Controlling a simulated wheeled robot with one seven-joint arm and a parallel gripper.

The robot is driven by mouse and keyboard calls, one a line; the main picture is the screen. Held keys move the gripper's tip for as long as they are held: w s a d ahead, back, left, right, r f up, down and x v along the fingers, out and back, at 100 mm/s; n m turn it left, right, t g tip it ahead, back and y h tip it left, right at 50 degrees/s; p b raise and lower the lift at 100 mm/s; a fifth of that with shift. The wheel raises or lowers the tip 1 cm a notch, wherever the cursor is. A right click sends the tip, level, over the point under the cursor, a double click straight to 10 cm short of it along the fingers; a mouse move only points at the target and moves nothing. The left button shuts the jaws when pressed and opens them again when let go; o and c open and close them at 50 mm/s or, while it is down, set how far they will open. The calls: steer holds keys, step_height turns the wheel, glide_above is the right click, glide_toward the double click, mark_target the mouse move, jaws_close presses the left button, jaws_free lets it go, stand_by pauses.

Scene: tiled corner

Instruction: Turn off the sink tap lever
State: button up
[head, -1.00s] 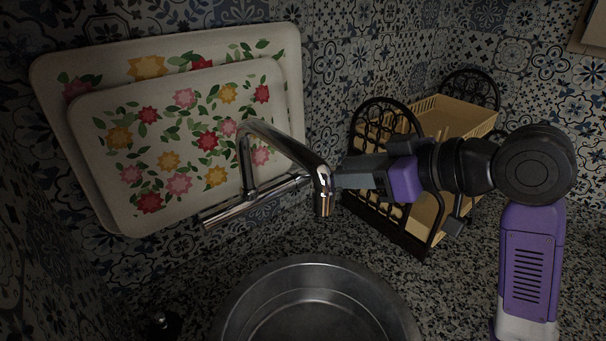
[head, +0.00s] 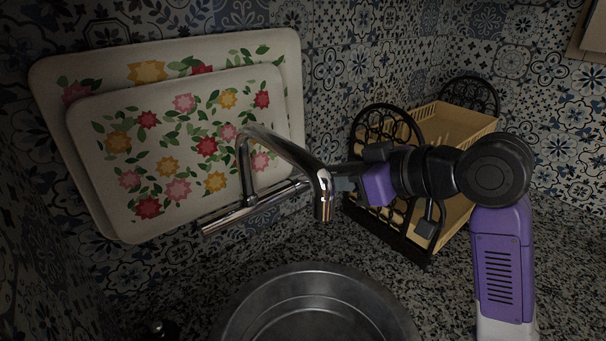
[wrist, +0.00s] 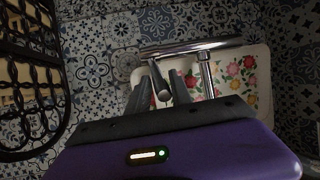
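The chrome tap has a curved spout (head: 288,150) over the sink (head: 318,305) and a horizontal body (head: 245,212) behind it. In the wrist view the tap body (wrist: 190,47) runs across the top, and the spout (wrist: 206,75) points down to the right of my fingers. A short metal lever (wrist: 158,82) comes from the body's left end, between my two fingers. My gripper (wrist: 161,88) is open, with its fingers apart on either side of the lever; contact is unclear. In the head view my gripper (head: 343,181) is just right of the spout, its tips partly hidden.
Two floral trays (head: 95,215) lean on the tiled wall behind the tap. A black rack (head: 385,235) with a beige basket (head: 455,125) stands close behind my wrist. The speckled counter is clear between the sink and the rack.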

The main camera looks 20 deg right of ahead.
steer(key=shift+s+a+f, duration=0.1)
steer(key=shift+s+f+b, duration=0.3)
steer(key=shift+f+b, duration=0.15)
steer(key=shift+f, duration=0.2)
steer(key=shift+s+f+b, duration=0.3)
steer(key=shift+f+b, duration=0.1)
steer(key=shift+f, duration=0.25)
steer(key=o, duration=0.6)
steer(key=shift+d+f, duration=0.1)
steer(key=shift+d, duration=0.1)
steer(key=shift+o, duration=1.2)
steer(key=p+v, duration=0.3)
steer(key=v, duration=0.5)
steer(key=shift+r+p, duration=0.2)
steer(key=shift+p, duration=0.15)
steer(key=shift+d, duration=0.15)
